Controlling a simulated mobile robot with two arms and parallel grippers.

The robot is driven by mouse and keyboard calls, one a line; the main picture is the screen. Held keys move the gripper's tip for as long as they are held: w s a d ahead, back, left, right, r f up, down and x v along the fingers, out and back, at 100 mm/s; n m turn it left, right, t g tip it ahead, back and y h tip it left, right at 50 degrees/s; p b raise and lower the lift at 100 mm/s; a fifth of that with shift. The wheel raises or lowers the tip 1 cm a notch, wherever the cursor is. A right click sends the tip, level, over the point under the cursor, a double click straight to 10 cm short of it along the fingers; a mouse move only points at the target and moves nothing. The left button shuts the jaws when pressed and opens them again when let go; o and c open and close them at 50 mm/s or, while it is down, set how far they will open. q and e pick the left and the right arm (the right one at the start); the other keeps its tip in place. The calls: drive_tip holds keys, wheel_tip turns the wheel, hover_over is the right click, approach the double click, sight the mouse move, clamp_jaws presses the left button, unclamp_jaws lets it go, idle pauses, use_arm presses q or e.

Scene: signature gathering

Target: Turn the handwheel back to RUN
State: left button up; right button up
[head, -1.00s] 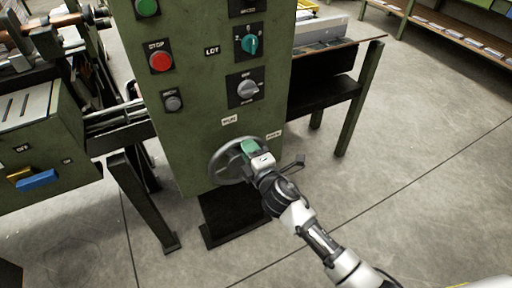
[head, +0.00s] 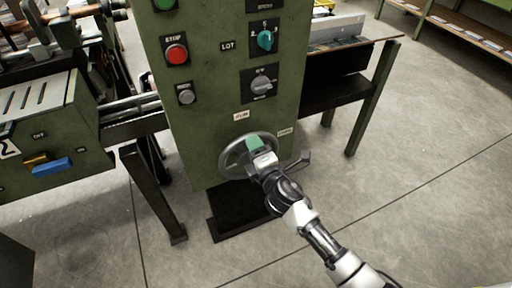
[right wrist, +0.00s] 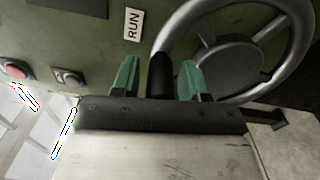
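The handwheel (head: 226,166) is a grey metal ring low on the green machine panel. A RUN label (head: 241,116) sits above it, and a second label (head: 285,132), too small to read, is to its upper right. My right gripper (head: 255,146) is at the wheel's upper part. In the right wrist view its two green fingers (right wrist: 158,78) stand apart on either side of the wheel's black handle (right wrist: 161,72), with narrow gaps visible. The wheel's rim (right wrist: 298,50) and the RUN label (right wrist: 132,24) also show there. My left gripper is out of view.
Above the wheel are a red stop button (head: 176,54), a grey button (head: 186,94), a grey selector (head: 262,86) and a teal knob (head: 265,40). A dark lever (head: 303,160) is beside my right gripper. The floor at the right is clear.

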drive_tip(key=shift+o, duration=0.4)
drive_tip(key=shift+d, duration=0.1)
drive_tip(key=shift+s+d, duration=0.1)
drive_tip(key=shift+s, duration=0.25)
drive_tip(key=v, duration=1)
